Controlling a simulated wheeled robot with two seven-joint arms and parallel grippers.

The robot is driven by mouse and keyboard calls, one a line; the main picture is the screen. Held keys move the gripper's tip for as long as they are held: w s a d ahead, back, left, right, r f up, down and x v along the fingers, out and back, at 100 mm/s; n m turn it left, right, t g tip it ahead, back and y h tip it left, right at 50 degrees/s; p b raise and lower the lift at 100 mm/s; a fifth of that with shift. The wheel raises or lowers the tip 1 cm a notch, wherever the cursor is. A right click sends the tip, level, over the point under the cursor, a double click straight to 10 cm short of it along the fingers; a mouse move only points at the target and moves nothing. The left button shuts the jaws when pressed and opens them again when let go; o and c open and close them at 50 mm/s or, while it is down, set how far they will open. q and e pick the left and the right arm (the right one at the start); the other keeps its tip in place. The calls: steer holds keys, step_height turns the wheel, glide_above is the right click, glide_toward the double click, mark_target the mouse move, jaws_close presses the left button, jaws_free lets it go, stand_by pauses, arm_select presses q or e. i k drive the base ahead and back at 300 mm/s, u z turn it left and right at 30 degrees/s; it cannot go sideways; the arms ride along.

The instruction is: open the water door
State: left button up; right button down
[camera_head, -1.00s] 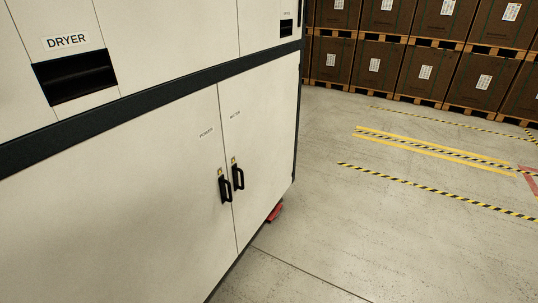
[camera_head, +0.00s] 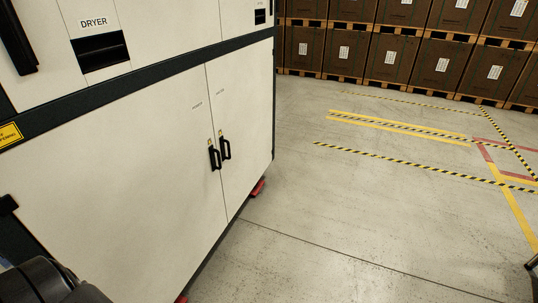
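The water door (camera_head: 243,120) is the right one of two white lower doors on a large cabinet. It is shut, with a small label near its top left. Its black upright handle (camera_head: 225,148) is by the seam. The left door, the power door (camera_head: 120,165), is also shut, and its black handle (camera_head: 214,157) sits beside the water door's handle. Neither of my grippers can be made out in view. A dark rounded part, likely of my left arm, shows at the bottom left corner, well away from the handles.
The cabinet's upper part has a DRYER label (camera_head: 94,22) above a dark recess (camera_head: 101,51). Red feet (camera_head: 258,188) show under the cabinet. Brown crates (camera_head: 390,57) on pallets line the back. The grey floor (camera_head: 350,215) right of the cabinet is clear apart from tape markings.

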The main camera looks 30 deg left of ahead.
mark_target(240, 82)
steer(key=z, duration=0.4)
steer(key=i, duration=1.2)
steer(key=u, duration=0.65)
steer(key=i, duration=0.45)
steer(key=u, duration=0.5)
